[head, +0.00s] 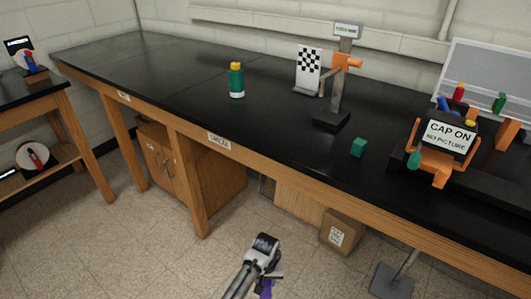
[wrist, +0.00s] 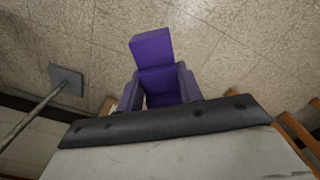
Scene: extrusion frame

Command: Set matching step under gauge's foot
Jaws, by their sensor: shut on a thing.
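My gripper (head: 264,274) is low in front of the bench in the head view. It is shut on a purple stepped block (wrist: 151,46). In the wrist view the block sits between the two fingers of my gripper (wrist: 158,84), with floor behind it. The block also shows as a small purple patch in the head view (head: 266,290). I cannot tell for certain which thing is the gauge. A device with a lit display (head: 18,45) stands on the left table, and a round white dial-like thing with a red part (head: 33,157) is on the shelf below.
A carton (head: 341,232) sits beneath. Floor is open at left.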

